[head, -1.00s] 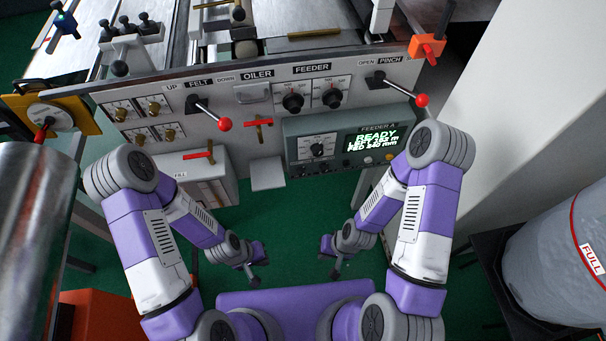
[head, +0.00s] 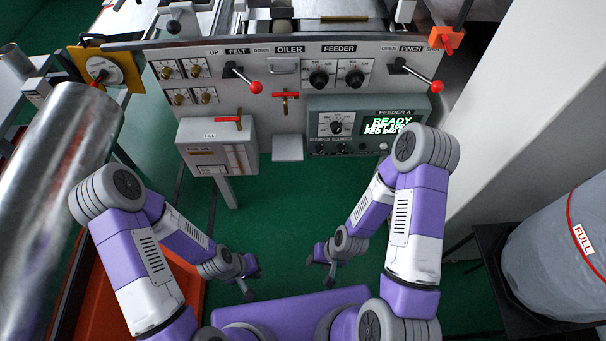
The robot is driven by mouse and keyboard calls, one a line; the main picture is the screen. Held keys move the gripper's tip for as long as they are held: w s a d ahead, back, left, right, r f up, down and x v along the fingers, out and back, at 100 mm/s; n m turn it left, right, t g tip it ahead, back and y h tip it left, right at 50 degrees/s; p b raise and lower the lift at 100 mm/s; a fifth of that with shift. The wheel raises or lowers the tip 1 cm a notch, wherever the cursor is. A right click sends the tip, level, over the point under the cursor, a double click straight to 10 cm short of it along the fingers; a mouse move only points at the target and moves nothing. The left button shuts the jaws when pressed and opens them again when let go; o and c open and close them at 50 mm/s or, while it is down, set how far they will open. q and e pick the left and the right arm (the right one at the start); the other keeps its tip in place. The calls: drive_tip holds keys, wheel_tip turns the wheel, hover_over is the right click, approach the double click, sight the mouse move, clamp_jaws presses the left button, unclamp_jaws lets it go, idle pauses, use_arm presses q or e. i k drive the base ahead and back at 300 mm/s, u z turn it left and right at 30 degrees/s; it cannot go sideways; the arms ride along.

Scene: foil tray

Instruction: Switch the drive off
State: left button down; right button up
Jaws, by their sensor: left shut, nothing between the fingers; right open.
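The grey FEEDER A control box (head: 365,130) is mounted at the lower right of the machine panel. Its screen (head: 390,124) reads READY in green, with smaller lines that overlap. Left of the screen is a black dial (head: 336,127) on a white plate, with small knobs and buttons below. Which control is for the drive I cannot read. My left gripper (head: 249,284) is shut and empty, low in front of the panel. My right gripper (head: 322,272) is open and empty, below the control box and well apart from it.
Two red-balled levers, FELT (head: 242,78) and PINCH (head: 420,77), stick out from the panel. A red tee handle (head: 285,97) sits between them. A small oil box (head: 218,145) hangs at left. A metal roll (head: 65,170) stands left, a wrapped FULL roll (head: 560,235) right.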

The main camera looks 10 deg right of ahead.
sight(319, 149)
drive_tip(key=u, duration=0.3)
drive_tip(key=k, duration=0.6)
drive_tip(key=z, duration=0.8)
drive_tip(key=i, duration=1.1)
drive_tip(key=z, duration=0.25)
